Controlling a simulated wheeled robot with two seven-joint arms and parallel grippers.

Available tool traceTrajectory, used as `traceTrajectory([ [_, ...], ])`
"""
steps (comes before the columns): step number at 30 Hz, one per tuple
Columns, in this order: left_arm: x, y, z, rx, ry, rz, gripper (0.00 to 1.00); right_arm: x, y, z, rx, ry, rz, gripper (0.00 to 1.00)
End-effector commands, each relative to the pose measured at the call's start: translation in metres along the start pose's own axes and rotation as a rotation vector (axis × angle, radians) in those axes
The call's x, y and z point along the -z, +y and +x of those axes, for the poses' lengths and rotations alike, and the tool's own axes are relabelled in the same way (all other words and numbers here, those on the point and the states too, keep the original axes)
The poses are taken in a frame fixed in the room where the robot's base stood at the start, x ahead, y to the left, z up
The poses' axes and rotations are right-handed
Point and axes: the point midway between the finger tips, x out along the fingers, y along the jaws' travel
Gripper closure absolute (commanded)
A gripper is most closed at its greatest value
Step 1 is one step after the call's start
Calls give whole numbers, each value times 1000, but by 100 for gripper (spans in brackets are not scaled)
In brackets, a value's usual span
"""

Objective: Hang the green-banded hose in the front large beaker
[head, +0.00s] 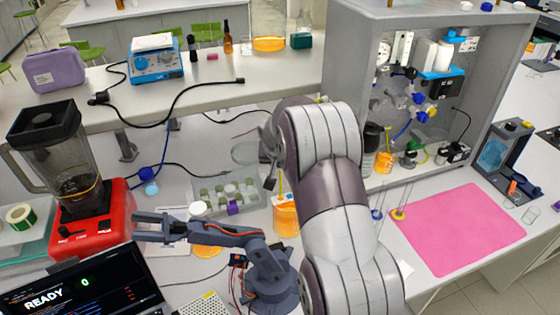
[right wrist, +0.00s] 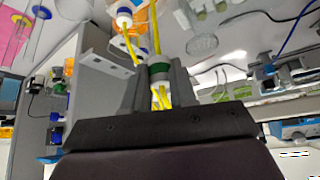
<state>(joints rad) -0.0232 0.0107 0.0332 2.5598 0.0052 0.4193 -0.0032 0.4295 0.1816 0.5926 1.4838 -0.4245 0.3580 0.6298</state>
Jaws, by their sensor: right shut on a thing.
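The green-banded hose is yellow; its green band (right wrist: 158,69) shows between the fingers of my right gripper (right wrist: 158,84) in the right wrist view. The gripper is shut on it, and yellow tubing runs on both sides of the band. In the head view my right arm hides most of the gripper and the band. A beaker of orange liquid (head: 286,220) stands on the table just left of my right arm. A thin yellow length (head: 280,182) shows above it; whether its end is inside the beaker I cannot tell. My left gripper is not in view.
A small dark robot arm (head: 215,236) reaches across left of the beaker. A grey tray (head: 250,203) with vials lies behind it. The grey rig cabinet (head: 350,60) stands at the back right. A pink mat (head: 460,230) lies bare on the right. A red blender (head: 90,220) stands left.

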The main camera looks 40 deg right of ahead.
Motion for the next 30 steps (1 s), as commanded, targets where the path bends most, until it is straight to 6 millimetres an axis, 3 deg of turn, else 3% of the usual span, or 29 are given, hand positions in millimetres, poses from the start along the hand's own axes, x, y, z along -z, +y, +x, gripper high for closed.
traceTrajectory([
  [3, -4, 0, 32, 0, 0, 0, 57, -14, 0, 22, 0, 2, -1, 100],
  [6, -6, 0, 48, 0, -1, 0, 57, -20, 0, 30, 0, 1, 1, 100],
  [13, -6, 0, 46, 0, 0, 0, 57, -19, 0, 29, 0, 0, 1, 100],
  [30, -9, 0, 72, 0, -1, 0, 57, -40, 0, 61, 0, 0, 1, 100],
])
